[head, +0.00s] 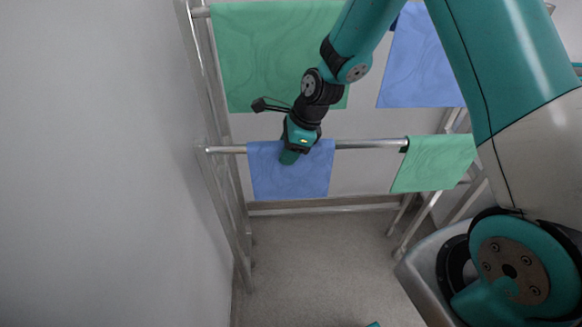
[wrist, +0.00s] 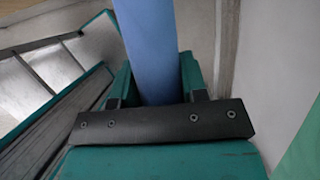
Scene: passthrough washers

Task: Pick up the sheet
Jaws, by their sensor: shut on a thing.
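A blue sheet (head: 310,182) hangs over the lower front rail of a metal rack, at its left part. My gripper (head: 290,156) is at the sheet's top edge by the rail, pointing down. In the wrist view, the blue sheet (wrist: 147,45) runs as a narrow band between the two teal fingers of my gripper (wrist: 155,85), which is shut on it. The sheet still lies along the rail in the head view. The fingertips' grip on the cloth is partly hidden by the gripper's own body.
A small green sheet (head: 434,163) hangs on the same rail (head: 372,144) to the right. A large green sheet (head: 270,50) and another blue sheet (head: 420,62) hang higher behind. A grey wall (head: 90,160) stands close on the left. The floor (head: 320,270) below is clear.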

